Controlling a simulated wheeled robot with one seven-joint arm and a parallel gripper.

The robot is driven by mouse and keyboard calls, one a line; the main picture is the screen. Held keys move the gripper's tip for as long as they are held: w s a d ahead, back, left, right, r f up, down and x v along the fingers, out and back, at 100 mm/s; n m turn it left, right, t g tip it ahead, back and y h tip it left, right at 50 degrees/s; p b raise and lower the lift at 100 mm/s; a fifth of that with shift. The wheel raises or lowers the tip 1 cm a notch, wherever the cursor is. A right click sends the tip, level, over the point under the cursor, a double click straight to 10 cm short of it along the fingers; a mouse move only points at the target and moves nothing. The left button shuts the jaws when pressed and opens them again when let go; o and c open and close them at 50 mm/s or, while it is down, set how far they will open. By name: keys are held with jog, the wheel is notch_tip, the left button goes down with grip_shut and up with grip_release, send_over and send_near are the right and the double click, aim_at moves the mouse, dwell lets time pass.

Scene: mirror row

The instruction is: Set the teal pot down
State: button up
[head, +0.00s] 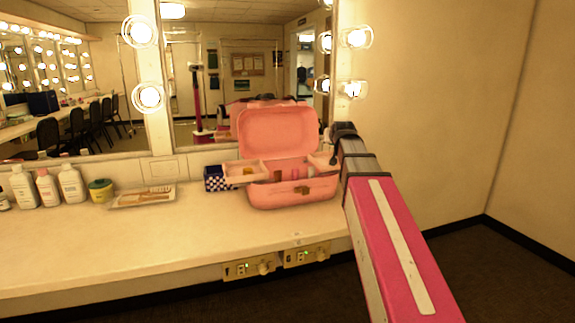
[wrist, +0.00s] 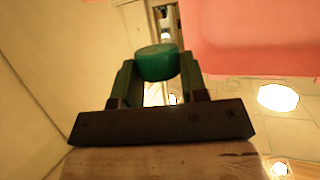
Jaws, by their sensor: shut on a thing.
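The teal pot (wrist: 158,62) is held between the two fingers of my gripper (wrist: 157,82) in the wrist view. The gripper is shut on its sides, and nothing shows beneath the pot that it touches. In the head view the end of my arm (head: 343,132) is at the right side of the open pink case (head: 290,193), near the mirror. The pot cannot be made out there.
The case has raised trays and an upright lid (head: 278,130). The counter front (head: 150,235) is clear.

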jog(key=shift+w+d+f+n+y, duration=0.1)
jog(key=shift+w+d+n+y, duration=0.45)
jog(key=shift+w+y, duration=0.2)
jog(key=r+n+g+y, duration=0.1)
jog(key=n+y, duration=0.1)
jog(key=w+d+r+n+g+y, duration=0.1)
jog(key=r+n+y, duration=0.1)
jog(key=y, duration=0.1)
jog(key=w+r+n+g+y, duration=0.1)
jog(key=r+n+y, duration=0.1)
jog(key=n, duration=0.1)
jog(key=shift+w+d, duration=0.2)
jog(key=shift+d, duration=0.05)
jog(key=shift+f+y, duration=0.1)
jog(key=shift+y, duration=0.15)
